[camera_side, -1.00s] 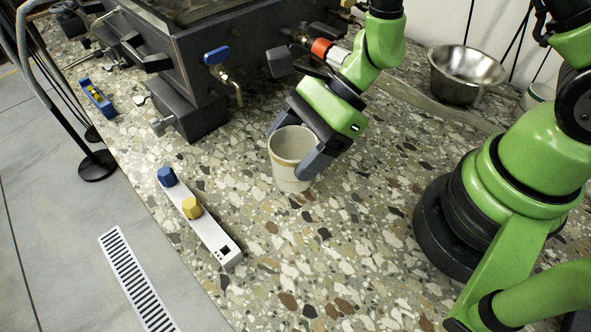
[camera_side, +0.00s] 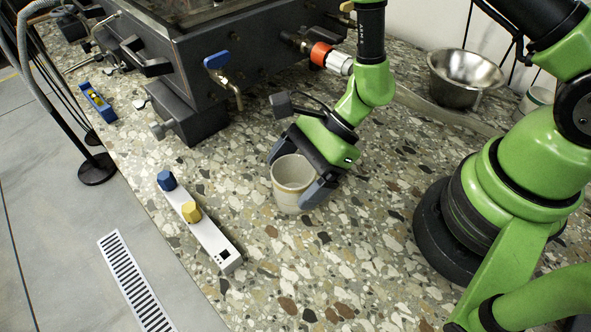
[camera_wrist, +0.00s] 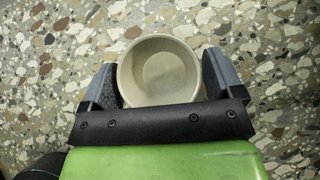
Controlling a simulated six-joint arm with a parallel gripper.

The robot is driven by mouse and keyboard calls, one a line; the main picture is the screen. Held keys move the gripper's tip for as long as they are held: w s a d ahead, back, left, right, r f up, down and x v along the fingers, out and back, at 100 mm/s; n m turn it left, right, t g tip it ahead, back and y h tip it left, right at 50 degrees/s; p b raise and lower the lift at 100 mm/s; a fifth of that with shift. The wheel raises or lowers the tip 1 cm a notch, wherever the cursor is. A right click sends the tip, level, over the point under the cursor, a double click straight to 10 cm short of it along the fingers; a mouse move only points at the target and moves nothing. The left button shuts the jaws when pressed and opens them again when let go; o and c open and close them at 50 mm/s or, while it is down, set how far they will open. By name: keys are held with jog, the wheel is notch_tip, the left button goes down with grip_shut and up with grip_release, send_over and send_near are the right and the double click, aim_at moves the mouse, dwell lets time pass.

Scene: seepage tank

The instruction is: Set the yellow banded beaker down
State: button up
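A pale cream beaker (camera_side: 291,190) is upright between the fingers of my gripper (camera_side: 298,172). Its lower part looks slightly yellowish in the side view, but a band is hard to make out. In the wrist view the beaker (camera_wrist: 160,72) looks empty, and the fingers of my gripper (camera_wrist: 160,85) lie close against its left and right sides. The gripper is shut on it. The beaker is at or very near the speckled counter (camera_side: 345,265); I cannot tell whether its base touches.
A white strip with a blue knob (camera_side: 167,180) and a yellow knob (camera_side: 192,212) lies to the left. The dark tank (camera_side: 190,60) with a blue-handled valve (camera_side: 217,59) stands behind. A metal bowl (camera_side: 465,75) is at back right. The counter in front is clear.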

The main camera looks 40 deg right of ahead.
jog(key=shift+o, duration=0.2)
jog(key=shift+d, duration=0.1)
jog(key=s+d+r+n+t+h, duration=0.1)
jog(key=s+d+r+n+h, duration=0.1)
jog(key=r+n, duration=0.3)
jog(key=s+d+r+n+t+h, duration=0.2)
jog(key=s+d+r+n, duration=0.2)
jog(key=r, duration=0.9)
jog(key=s+d+r+n+t+h, duration=0.1)
jog(key=s+d+r+n+h, duration=0.1)
jog(key=d+r+n, duration=0.3)
notch_tip(320, 180, up, 4)
jog(key=shift+s+n+t, duration=0.3)
jog(key=shift+s+n, duration=0.55)
jog(key=shift+n, duration=0.15)
jog(key=shift+o, duration=0.5)
jog(key=shift+s+d+r+h, duration=0.2)
jog(key=shift+d+r+h, duration=0.05)
jog(key=shift+d+h, duration=0.15)
